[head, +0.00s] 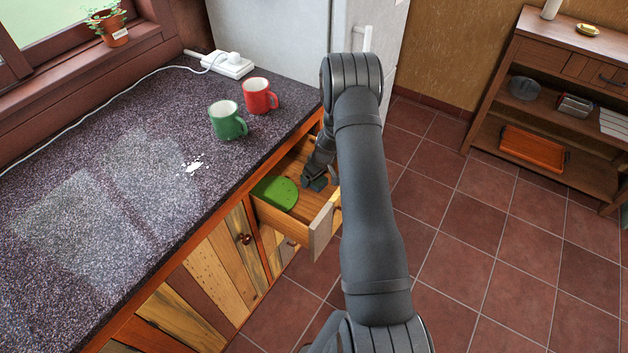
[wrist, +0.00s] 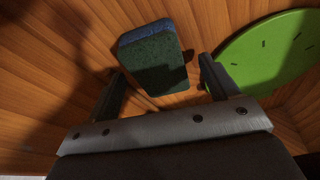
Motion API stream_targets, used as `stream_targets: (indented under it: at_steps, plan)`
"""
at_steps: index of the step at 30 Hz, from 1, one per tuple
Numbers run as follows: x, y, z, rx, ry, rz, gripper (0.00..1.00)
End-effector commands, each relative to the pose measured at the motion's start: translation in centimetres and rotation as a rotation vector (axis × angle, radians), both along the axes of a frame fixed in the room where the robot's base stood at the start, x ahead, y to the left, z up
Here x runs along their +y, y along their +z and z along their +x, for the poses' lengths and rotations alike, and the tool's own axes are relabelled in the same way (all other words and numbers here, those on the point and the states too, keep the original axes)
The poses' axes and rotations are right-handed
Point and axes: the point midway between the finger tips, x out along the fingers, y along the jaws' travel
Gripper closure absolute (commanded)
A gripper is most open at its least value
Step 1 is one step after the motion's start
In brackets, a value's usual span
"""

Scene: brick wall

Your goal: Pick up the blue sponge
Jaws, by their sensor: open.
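The sponge (wrist: 152,62) lies in the open wooden drawer (head: 321,232). In the wrist view it shows a blue layer along its top edge and a dark green face. My gripper (wrist: 162,70) is open, with one finger to the left and one to the right of the sponge's near end. Nothing is gripped, and I cannot tell whether the fingers touch it. In the head view my gripper (head: 315,180) is down inside the drawer, and I cannot clearly tell the sponge from it there.
A green flat piece with dark marks (head: 276,193) lies left of my gripper in the drawer, close to the right finger in the wrist view (wrist: 268,50). The drawer walls surround my gripper. A green mug (head: 228,122) and a red mug (head: 259,97) stand on the counter above.

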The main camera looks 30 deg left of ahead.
Motion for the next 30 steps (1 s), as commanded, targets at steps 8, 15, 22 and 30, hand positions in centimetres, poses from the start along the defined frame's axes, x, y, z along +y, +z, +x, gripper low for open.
stream_targets:
  at_steps: [8, 15, 22, 30]
  plan:
    - [0.13, -0.38, 0.06, -0.001, 0.000, 0.001, 0.20]
    - [0.10, -0.36, 0.05, -0.001, 0.000, 0.001, 0.63]
    - [0.10, -0.35, 0.05, -0.001, 0.000, 0.001, 0.69]
    - [0.14, 0.19, 0.10, -0.002, -0.001, 0.002, 0.70]
